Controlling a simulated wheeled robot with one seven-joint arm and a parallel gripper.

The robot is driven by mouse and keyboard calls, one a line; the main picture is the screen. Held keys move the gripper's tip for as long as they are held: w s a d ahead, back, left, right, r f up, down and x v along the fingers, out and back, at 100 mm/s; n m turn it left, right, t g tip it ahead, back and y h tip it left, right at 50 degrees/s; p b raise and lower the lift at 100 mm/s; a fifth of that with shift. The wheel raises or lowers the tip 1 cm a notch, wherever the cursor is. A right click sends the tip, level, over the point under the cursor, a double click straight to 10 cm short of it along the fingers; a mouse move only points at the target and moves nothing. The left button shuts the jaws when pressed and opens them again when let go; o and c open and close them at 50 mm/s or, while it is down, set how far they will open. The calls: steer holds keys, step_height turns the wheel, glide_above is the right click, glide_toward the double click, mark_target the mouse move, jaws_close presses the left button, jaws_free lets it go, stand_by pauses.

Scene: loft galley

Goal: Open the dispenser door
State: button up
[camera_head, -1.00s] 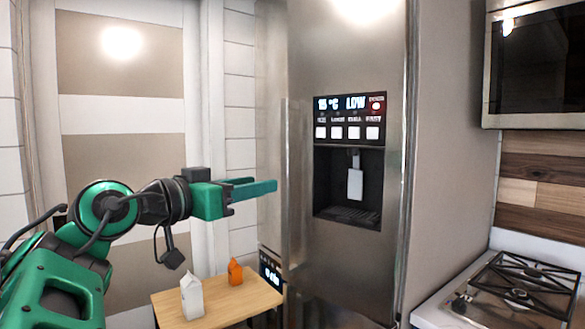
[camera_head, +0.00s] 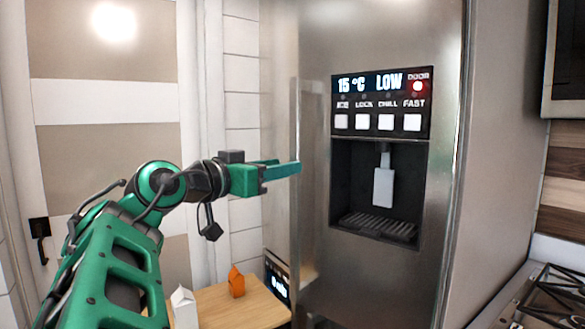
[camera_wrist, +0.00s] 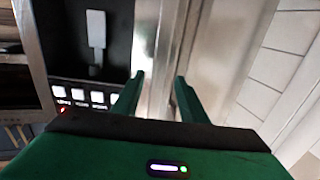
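The dispenser door (camera_head: 375,275) is a tall steel fridge door with a black dispenser recess and a display reading 15 °C and LOW. A red light (camera_head: 418,86) is lit under the word DOOR. Its long vertical handle (camera_head: 311,120) runs along the left side. My gripper (camera_head: 299,167) points right, its tips at the handle in the head view. In the wrist view my gripper (camera_wrist: 161,78) has its fingers apart, with the handle (camera_wrist: 172,35) between them. Contact with the handle cannot be told. The door looks shut.
A small wooden table (camera_head: 235,308) stands low at left with a white carton (camera_head: 184,308) and an orange carton (camera_head: 236,282). A gas stove (camera_head: 555,300) is at lower right. A panelled door (camera_head: 105,155) is behind my arm.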

steer(key=shift+x, duration=2.65)
steer(key=shift+c, duration=0.3)
